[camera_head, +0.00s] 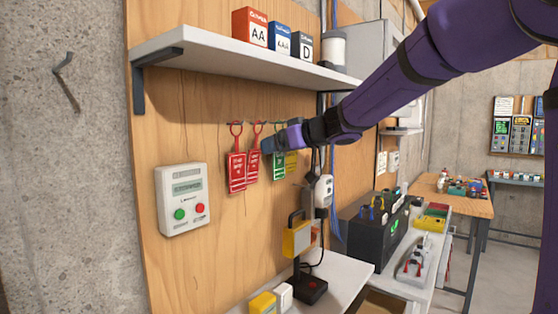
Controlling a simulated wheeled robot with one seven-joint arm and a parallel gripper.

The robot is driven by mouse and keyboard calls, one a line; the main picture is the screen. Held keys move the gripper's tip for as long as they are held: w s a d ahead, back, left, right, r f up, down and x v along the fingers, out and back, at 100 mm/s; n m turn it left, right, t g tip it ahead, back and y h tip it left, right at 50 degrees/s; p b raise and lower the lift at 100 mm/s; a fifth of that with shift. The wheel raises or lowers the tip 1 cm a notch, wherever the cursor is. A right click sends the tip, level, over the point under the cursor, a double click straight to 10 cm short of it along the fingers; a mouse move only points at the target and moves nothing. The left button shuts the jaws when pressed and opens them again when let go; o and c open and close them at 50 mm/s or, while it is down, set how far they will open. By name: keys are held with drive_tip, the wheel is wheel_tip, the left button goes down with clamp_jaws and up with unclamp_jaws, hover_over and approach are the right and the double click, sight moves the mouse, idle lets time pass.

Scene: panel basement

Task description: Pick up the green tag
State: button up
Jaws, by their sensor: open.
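My gripper (266,146) is at the end of the purple arm, which reaches in from the upper right. It is at the tag's top end and overlaps it in the picture; I cannot tell whether they touch. The jaws are open, though the gap between the fingers is hard to make out from here.
A shelf (225,62) with battery boxes juts out above. A control box (182,199) is on the panel at lower left. A yellow lamp-like device (297,238) stands below.

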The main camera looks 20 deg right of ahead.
drive_tip(key=shift+w+a, duration=0.1)
drive_tip(key=shift+c, duration=0.5)
drive_tip(key=c, duration=0.9)
drive_tip(key=shift+r, duration=0.4)
drive_tip(key=s+d, duration=1)
drive_tip(key=s, duration=0.5)
drive_tip(key=shift+r, duration=0.3)
